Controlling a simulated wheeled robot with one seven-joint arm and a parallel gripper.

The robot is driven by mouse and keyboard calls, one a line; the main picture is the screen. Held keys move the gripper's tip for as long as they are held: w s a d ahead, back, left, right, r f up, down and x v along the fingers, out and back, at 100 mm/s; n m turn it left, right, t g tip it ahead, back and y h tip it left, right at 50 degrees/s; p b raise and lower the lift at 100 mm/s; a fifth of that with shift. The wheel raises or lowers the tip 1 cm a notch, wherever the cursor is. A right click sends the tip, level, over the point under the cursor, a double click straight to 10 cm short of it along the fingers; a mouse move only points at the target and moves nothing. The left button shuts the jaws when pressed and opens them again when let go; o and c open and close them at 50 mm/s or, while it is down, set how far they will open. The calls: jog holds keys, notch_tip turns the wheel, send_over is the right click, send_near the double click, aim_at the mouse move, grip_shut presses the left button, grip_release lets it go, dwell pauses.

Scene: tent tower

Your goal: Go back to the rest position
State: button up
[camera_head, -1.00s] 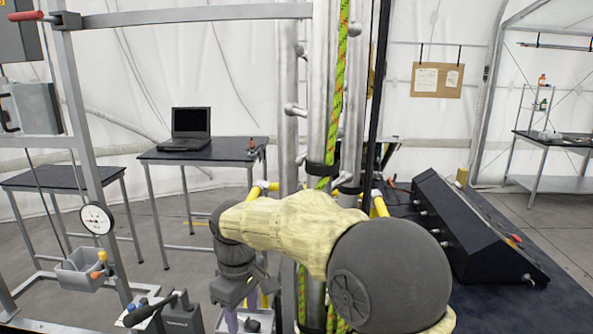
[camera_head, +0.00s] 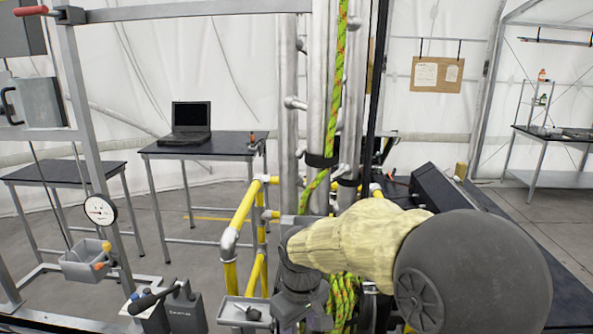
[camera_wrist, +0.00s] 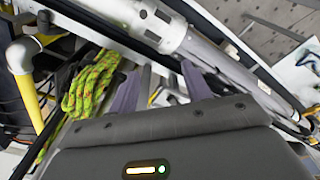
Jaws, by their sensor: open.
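My gripper (camera_head: 304,318) shows at the bottom of the head view, only in part, below my arm's pale yellow sleeve. In the wrist view my gripper (camera_wrist: 164,88) has its two purple fingers apart, with nothing seen held between them. It points down beside the metal tower (camera_head: 317,110). A coiled green and orange rope (camera_wrist: 92,85) lies left of the fingers in the wrist view; it also shows just right of my gripper in the head view (camera_head: 343,297).
Yellow railings (camera_head: 243,208) stand close left of my arm. A black console (camera_head: 436,190) is behind my arm at the right. A grey frame with a gauge (camera_head: 99,209) and small bins stands at the left. A table with a laptop (camera_head: 190,122) is farther back.

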jog(key=s+d+f+m, duration=0.3)
jog(key=s+d+m, duration=0.1)
jog(key=d, duration=0.3)
jog(key=s+d+f+m+t, duration=0.1)
jog(key=s+d+f+m, duration=0.2)
jog(key=s+d, duration=0.3)
jog(key=shift+s+d+m+t, duration=0.2)
jog(key=shift+d+m+t, duration=0.15)
jog(key=shift+d, duration=0.55)
